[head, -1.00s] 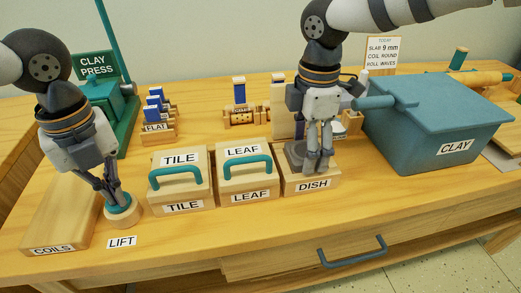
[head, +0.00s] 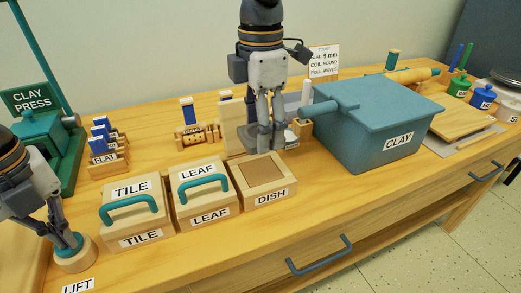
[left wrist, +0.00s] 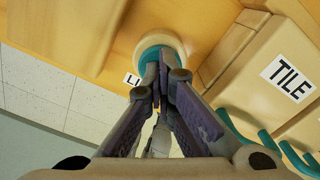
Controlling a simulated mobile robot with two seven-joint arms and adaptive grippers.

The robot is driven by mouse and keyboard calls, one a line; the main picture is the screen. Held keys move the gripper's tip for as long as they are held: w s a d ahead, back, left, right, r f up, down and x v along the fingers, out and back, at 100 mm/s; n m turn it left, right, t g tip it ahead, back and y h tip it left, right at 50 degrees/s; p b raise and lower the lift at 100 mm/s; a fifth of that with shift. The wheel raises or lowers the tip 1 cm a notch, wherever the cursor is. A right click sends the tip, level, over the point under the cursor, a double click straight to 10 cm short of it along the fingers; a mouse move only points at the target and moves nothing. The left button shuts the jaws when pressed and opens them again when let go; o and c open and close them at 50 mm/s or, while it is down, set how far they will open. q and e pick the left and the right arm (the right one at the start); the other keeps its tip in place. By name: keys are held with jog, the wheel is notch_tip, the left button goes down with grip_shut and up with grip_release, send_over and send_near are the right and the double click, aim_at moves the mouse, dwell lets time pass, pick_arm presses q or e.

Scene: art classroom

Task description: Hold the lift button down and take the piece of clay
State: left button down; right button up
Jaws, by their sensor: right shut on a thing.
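The lift button (head: 79,243) is a teal disc on a round wooden base at the lower left, beside the LIFT label. It also shows in the left wrist view (left wrist: 149,54). My left gripper (head: 65,242) is shut, with its fingertips together on the button; how far the button is pressed I cannot tell. My right gripper (head: 266,144) is shut on the grey, slab-like piece of clay (head: 246,137), which is partly hidden by the fingers. It holds the piece above and behind the DISH box (head: 284,182), whose brown recess shows empty.
The TILE box (head: 131,222) and LEAF box (head: 208,199) with teal handles stand between my grippers. The large blue CLAY bin (head: 365,142) stands close to the right gripper's right. Behind are stamps and the green clay press (head: 45,137). The table front is clear.

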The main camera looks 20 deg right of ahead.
pick_arm(q)
jog(key=shift+f, duration=0.1)
pick_arm(e)
notch_tip(320, 180, up, 8)
jog(key=shift+r, duration=0.2)
dwell(0.3)
